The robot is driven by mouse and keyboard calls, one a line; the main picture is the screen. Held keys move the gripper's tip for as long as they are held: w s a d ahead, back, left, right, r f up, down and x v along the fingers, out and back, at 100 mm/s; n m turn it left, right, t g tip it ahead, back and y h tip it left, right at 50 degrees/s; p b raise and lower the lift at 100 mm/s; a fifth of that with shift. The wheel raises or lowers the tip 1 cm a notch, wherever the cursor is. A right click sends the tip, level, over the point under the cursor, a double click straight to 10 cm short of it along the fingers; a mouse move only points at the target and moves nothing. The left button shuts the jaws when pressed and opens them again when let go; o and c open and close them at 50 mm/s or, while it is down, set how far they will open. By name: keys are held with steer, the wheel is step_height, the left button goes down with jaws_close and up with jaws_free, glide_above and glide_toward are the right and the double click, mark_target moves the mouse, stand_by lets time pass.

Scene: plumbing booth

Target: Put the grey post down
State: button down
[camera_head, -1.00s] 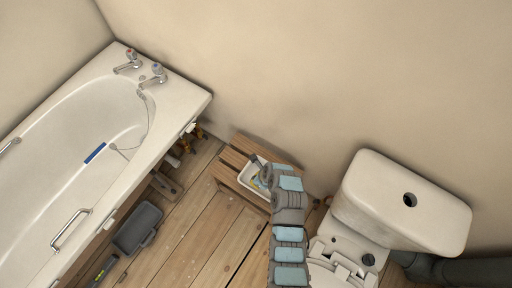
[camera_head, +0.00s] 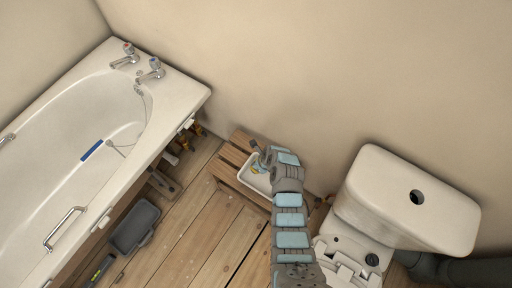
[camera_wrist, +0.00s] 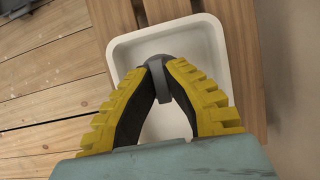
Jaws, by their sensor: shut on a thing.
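The grey post (camera_wrist: 163,90) is small and sits between the fingertips in the wrist view, partly hidden by them. My gripper (camera_wrist: 160,66) has yellow and black fingers that meet at the tips and is shut on the post. Below the fingertips is a white rectangular tray (camera_wrist: 216,52), with its bare floor visible around the post. I cannot tell whether the post touches the tray floor. In the head view, my arm reaches over the tray (camera_head: 247,182), and its wrist hides most of the gripper.
The tray stands on a slatted wooden stand (camera_head: 228,158) against the wall. A white toilet cistern (camera_head: 400,200) is to the right. A bathtub (camera_head: 120,160) is to the left, with a grey bin (camera_head: 135,227) beside it. Bare floorboards (camera_head: 205,235) lie in front.

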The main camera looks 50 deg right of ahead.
steer(key=shift+w+d+f, duration=0.15)
steer(key=shift+f, duration=0.15)
step_height(320, 180, down, 2)
steer(key=shift+w+f+b, duration=0.1)
steer(key=shift+f+b, duration=0.05)
steer(key=shift+b, duration=0.5)
steer(key=shift+f, duration=0.4)
steer(key=shift+f, duration=0.1)
steer(key=c, duration=1.2)
jaws_free()
steer(key=shift+c, duration=0.2)
